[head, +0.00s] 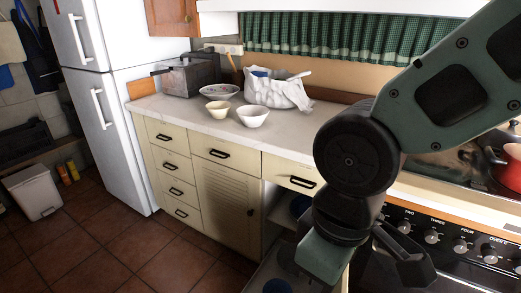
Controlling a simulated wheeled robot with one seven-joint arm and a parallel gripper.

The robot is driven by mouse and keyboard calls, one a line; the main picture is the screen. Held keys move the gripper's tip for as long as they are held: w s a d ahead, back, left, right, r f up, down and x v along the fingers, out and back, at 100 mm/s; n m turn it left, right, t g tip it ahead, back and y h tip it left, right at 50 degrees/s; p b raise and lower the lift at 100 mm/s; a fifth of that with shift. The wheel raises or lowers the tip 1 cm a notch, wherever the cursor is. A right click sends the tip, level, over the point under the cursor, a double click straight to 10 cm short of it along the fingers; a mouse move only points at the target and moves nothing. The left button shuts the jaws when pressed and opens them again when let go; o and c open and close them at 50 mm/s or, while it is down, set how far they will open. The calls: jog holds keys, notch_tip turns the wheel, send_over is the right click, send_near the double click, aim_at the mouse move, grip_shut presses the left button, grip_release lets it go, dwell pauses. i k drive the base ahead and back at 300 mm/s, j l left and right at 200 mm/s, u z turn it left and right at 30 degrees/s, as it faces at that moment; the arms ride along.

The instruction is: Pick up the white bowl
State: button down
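A white bowl (253,117) stands upright on the light countertop (172,107), near its front edge. Just left of it is a smaller cream bowl (218,110). My gripper (407,262) seems to be the dark part at the lower right, in front of the stove and below counter height. It is well to the right of the white bowl and apart from it. Its fingers do not show clearly, so I cannot tell whether it is open or shut.
A shallow dish (219,91), a large white crumpled container (272,92) and a metal toaster-like box (192,77) stand behind the bowls. A red pot (508,168) is on the stove at right. The white fridge (119,110) is at left.

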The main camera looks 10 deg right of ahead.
aim_at(253, 118)
jog(key=i+j+z, duration=0.1)
jog(key=z, duration=0.4)
jog(key=i+j+z, duration=0.1)
jog(key=j+z, duration=0.75)
jog(key=j, duration=0.2)
jog(key=j+z, duration=0.25)
jog(key=j, duration=0.5)
jog(key=k+j+z, duration=0.1)
jog(key=j+z, duration=0.2)
jog(key=j, duration=0.4)
jog(key=j+u, duration=0.2)
jog(key=j, duration=0.25)
jog(key=i+j+u, duration=0.2)
jog(key=j, duration=0.25)
jog(key=j+u, duration=0.15)
jog(key=u, duration=0.15)
jog(key=j+u, duration=0.3)
jog(key=i+l, duration=0.05)
jog(key=l, duration=0.1)
